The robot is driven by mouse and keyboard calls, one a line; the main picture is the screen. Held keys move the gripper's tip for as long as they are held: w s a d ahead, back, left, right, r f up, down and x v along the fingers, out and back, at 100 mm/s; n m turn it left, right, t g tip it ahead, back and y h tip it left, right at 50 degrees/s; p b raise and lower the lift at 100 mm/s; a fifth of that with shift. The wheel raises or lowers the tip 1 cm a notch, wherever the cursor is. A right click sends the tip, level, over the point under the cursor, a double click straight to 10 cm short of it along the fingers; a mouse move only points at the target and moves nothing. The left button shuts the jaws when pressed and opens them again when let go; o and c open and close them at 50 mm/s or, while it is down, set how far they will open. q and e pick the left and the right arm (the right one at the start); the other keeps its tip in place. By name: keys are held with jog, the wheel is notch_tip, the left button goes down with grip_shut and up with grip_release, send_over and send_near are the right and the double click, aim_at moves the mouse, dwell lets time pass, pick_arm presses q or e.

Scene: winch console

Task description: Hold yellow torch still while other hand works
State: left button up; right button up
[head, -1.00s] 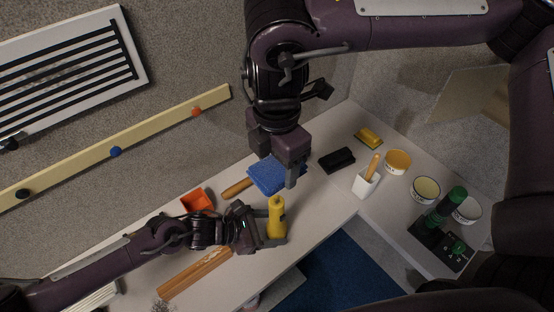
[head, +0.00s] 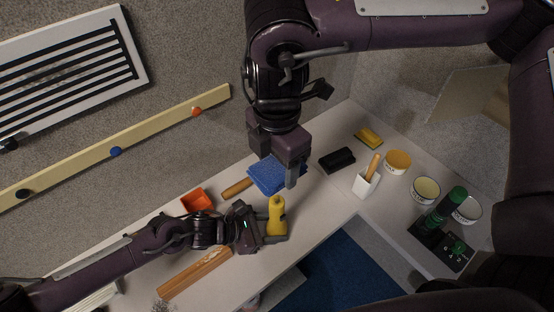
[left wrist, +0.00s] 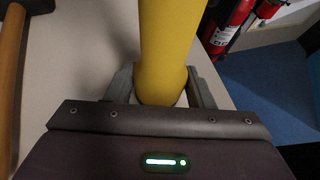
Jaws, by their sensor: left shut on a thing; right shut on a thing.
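The yellow torch (head: 277,217) stands roughly upright near the front edge of the table; in the left wrist view its yellow body (left wrist: 166,45) fills the top middle. My left gripper (head: 276,238) is shut on the lower part of the torch, with one finger on each side (left wrist: 162,90). My right gripper (head: 291,176) points down just above and slightly right of the torch's top.
A blue cloth (head: 266,177) and a wooden handle (head: 237,188) lie behind the torch. An orange tray (head: 196,201) and a wooden block (head: 195,273) are left. A red extinguisher (left wrist: 229,25) shows beyond.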

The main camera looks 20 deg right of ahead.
aim_at(270, 158)
dwell(0.4)
jog(key=shift+w+a+f, duration=0.2)
jog(key=shift+w+f, duration=0.3)
jog(key=shift+f, duration=0.15)
jog(key=shift+w+a+f, duration=0.15)
jog(key=shift+w+f, duration=0.35)
jog(key=shift+f, duration=2.8)
jog(key=shift+f, duration=1)
jog(key=shift+s+d+r, duration=0.1)
jog(key=shift+s+d, duration=0.15)
jog(key=shift+s, duration=0.4)
jog(key=shift+s+d+f, duration=0.1)
jog(key=shift+s+d, duration=0.15)
jog(key=shift+s, duration=0.35)
jog(key=shift+s+d+r, duration=0.1)
jog(key=shift+s+d, duration=0.15)
jog(key=shift+s, duration=0.4)
